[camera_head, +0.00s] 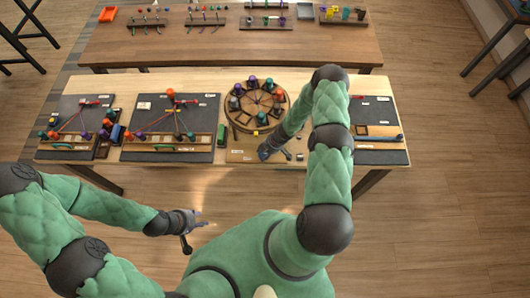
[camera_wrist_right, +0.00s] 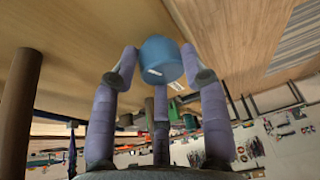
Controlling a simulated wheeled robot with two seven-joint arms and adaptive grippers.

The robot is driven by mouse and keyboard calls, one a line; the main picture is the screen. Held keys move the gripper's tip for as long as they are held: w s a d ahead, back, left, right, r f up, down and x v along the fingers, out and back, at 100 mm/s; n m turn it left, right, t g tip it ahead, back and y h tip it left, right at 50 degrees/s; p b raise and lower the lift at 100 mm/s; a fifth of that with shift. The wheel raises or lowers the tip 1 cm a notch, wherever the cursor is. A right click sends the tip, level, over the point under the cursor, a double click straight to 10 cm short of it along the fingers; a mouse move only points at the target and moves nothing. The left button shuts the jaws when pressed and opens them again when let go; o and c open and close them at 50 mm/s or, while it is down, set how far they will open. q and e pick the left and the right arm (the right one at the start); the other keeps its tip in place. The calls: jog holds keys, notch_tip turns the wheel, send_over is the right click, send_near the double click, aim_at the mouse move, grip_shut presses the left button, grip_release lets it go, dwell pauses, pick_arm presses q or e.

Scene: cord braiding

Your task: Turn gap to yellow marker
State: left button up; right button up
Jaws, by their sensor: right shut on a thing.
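The round wooden disk (camera_head: 257,106) stands on the table with several coloured bobbins around its rim. A small yellow marker (camera_head: 256,132) shows at the disk's near edge. The frames are too small to tell where the gap in the ring lies. My right gripper (camera_head: 267,152) is just in front of the disk, low over the table's front edge. In the right wrist view its fingers (camera_wrist_right: 160,72) are closed around a blue rounded piece (camera_wrist_right: 158,58) with a white label. My left gripper (camera_head: 193,228) is open and empty, in front of the table, away from the disk.
Two dark boards with cords and coloured bobbins, the left board (camera_head: 72,106) and the middle board (camera_head: 190,102), lie left of the disk. Another dark board (camera_head: 377,111) lies to the right. A second table (camera_head: 230,48) with racks stands behind.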

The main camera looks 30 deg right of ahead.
jog(key=shift+a, duration=0.25)
jog(key=o, duration=1.1)
jog(key=shift+a, duration=0.1)
jog(key=shift+d+r, duration=0.25)
jog(key=v, duration=1.1)
jog(key=shift+s+a+r, duration=0.1)
jog(key=shift+r, duration=0.1)
